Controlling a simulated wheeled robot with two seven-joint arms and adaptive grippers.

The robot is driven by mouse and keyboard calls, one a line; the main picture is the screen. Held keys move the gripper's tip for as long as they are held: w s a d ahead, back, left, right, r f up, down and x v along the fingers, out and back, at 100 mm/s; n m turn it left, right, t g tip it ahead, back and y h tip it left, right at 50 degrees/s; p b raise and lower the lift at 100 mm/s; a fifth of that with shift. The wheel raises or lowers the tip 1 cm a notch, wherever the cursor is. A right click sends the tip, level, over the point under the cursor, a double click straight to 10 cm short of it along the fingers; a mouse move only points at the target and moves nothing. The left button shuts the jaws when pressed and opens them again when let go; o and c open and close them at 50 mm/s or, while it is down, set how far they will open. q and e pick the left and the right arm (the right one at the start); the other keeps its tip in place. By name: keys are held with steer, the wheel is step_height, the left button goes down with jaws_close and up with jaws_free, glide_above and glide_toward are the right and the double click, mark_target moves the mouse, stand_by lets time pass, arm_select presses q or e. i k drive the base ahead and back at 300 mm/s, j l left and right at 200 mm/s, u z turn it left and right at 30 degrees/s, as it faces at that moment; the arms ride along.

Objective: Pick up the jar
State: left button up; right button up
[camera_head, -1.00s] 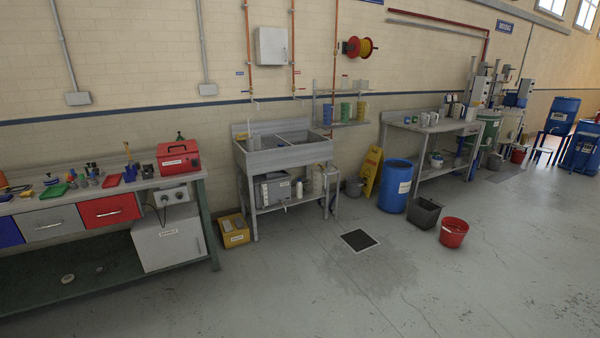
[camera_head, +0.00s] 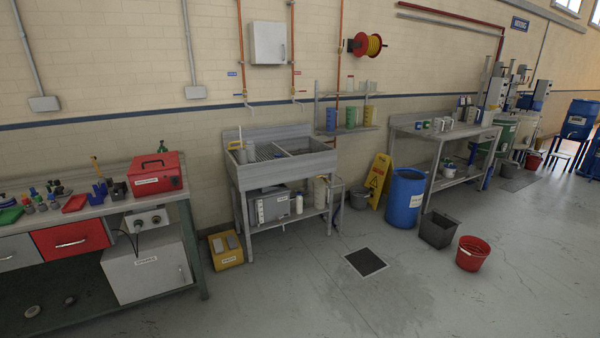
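No single thing is clearly marked as the jar at this distance. Small clear jar-like vessels (camera_head: 350,83) stand on the top level of the wall shelf (camera_head: 349,131) above and right of the sink. Small containers with green and blue colouring (camera_head: 427,125) stand on the right-hand metal table (camera_head: 404,126). Pale jugs (camera_head: 448,123) stand beside them. Neither of my grippers shows in the view.
A steel sink (camera_head: 300,172) stands mid-wall, with a workbench (camera_head: 190,235) at left. A blue drum (camera_head: 404,200), yellow floor sign (camera_head: 378,180), dark bin (camera_head: 438,229) and red bucket (camera_head: 472,253) stand before the right-hand table. The floor (camera_head: 330,300) in front is open.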

mark_target(250, 145)
steer(key=i, duration=2.6)
steer(key=u, duration=0.5)
